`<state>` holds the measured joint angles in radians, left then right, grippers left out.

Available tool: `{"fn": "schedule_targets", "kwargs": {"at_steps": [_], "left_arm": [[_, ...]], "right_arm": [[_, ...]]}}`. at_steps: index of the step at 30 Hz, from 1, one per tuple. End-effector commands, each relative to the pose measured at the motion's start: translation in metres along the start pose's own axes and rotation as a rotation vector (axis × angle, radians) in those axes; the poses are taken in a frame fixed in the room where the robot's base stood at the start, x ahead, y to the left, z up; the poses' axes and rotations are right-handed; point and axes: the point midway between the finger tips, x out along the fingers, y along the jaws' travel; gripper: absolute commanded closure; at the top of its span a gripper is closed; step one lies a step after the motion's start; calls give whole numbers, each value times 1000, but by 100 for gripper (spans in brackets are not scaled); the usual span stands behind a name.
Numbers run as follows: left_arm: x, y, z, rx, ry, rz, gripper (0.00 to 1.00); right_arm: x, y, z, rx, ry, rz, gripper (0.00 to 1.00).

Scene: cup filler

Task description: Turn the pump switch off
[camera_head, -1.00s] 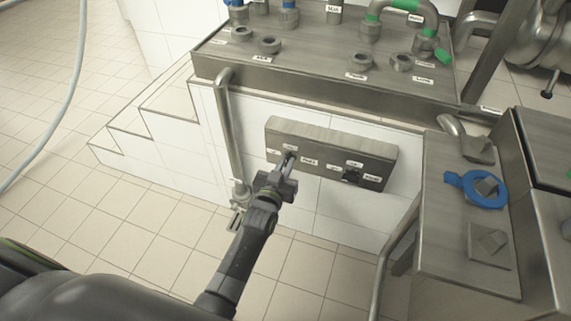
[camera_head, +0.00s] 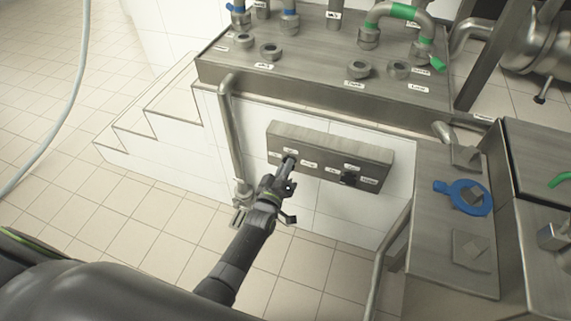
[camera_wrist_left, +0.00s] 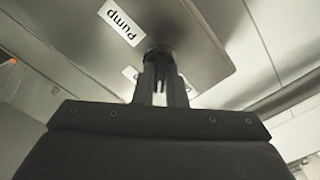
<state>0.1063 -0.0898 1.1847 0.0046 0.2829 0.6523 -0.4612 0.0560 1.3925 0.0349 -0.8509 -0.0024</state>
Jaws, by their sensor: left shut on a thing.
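The pump switch is a black knob on the left half of a steel switch panel (camera_head: 330,158) fixed to the white tiled wall. In the left wrist view the knob (camera_wrist_left: 158,54) is close up, beside a white label (camera_wrist_left: 119,22) reading "Pump". My left gripper (camera_head: 288,165) reaches the panel's left side; its fingers (camera_wrist_left: 160,82) are shut on the knob. The gripper hides most of the knob in the head view, and the direction it points cannot be told. My right gripper is not in view.
A second black switch (camera_head: 348,178) sits on the right half of the panel. A vertical steel pipe (camera_head: 232,140) runs left of the panel. A steel cabinet (camera_head: 425,240) with a blue ring (camera_head: 470,197) stands at the right. White steps (camera_head: 150,115) are at the left.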

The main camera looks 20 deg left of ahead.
Motion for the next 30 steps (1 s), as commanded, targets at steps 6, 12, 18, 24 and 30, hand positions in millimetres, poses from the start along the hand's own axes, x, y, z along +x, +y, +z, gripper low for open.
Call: {"fn": "schedule_targets", "kwargs": {"at_steps": [6,12,18,24,30], "left_arm": [[0,-1,0,-205,-2,-2,100],[-1,-2,0,-394,-1,-2,100],[0,-3,1,-567,-1,-3,100],[0,-4,2,-702,-1,-2,100],[0,-4,2,-790,-1,-3,100]], "right_arm": [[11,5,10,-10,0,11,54],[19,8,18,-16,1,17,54],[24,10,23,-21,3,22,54],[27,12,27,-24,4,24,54],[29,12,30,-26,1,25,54]]}}
